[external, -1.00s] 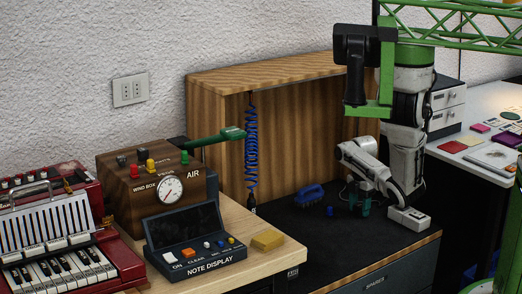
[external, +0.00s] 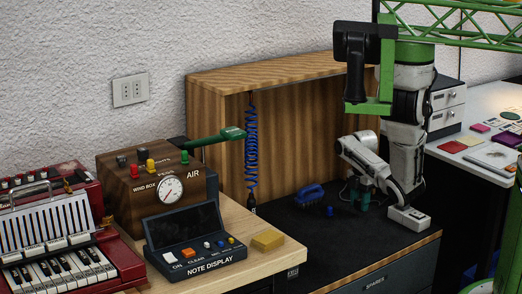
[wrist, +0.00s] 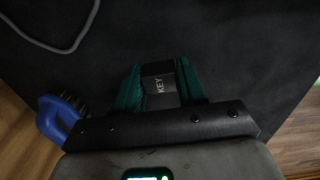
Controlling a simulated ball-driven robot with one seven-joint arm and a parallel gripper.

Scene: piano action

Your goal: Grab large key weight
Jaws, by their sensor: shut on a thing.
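The large key weight (wrist: 159,83) is a dark block marked "KEY" in the wrist view. It sits between the two teal fingers of my gripper (wrist: 160,70), which is shut on it. In the external view my gripper (external: 359,197) is low over the dark worktop at the right, with its green fingers pointing down. The weight cannot be made out in that view. The frames do not clearly show whether it touches the worktop.
A blue brush (external: 310,195) lies left of my gripper; it also shows in the wrist view (wrist: 60,118). A small blue cylinder (external: 330,211) stands nearby. A wooden panel (external: 290,140) rises behind. The front of the dark worktop (external: 335,240) is clear.

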